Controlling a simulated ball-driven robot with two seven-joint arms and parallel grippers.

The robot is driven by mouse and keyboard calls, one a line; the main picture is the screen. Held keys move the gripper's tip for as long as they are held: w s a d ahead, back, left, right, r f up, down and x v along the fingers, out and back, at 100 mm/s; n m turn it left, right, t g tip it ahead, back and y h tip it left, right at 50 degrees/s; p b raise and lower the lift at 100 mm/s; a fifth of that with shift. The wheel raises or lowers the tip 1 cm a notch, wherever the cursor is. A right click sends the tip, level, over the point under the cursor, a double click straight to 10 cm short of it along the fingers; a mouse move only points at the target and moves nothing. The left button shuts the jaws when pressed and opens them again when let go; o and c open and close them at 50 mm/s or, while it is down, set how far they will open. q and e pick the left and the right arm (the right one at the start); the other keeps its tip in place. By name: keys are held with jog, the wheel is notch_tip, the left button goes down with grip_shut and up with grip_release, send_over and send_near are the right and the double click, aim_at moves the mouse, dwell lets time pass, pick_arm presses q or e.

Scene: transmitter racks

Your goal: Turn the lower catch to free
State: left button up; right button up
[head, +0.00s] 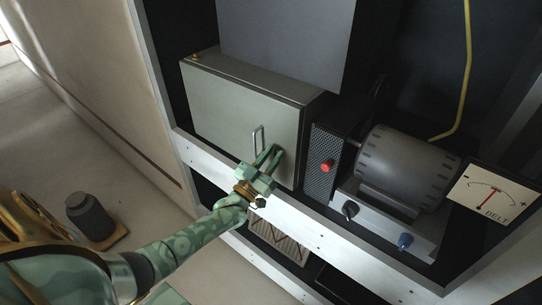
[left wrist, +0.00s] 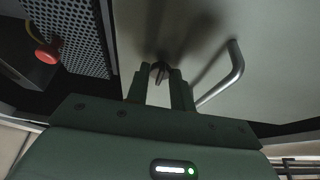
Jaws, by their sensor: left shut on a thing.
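The grey-green cabinet door (head: 225,105) is closed in its housing in the head view, with a bar handle (head: 256,140) on its lower right part; the handle also shows in the left wrist view (left wrist: 236,68). My left gripper (head: 272,153) reaches the door's lower right area, just right of the handle. In the left wrist view, my left gripper (left wrist: 160,75) is shut on the small dark lower catch (left wrist: 158,67), which stands out from the door between the fingertips. The fingers hide most of the catch, so its turn angle cannot be told. My right gripper is not in view.
A red button (head: 326,166) on a perforated panel (head: 322,150) stands right of the cabinet. Farther right are a grey motor (head: 405,165), a black knob (head: 350,209), a blue knob (head: 405,241) and a belt gauge (head: 490,196). A white rack rail (head: 310,227) runs below.

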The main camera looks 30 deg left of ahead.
pick_arm(q)
jog(key=shift+f, duration=0.1)
dwell(0.3)
jog(key=o, duration=1)
jog(key=v, duration=1.6)
jog(key=shift+s, duration=0.2)
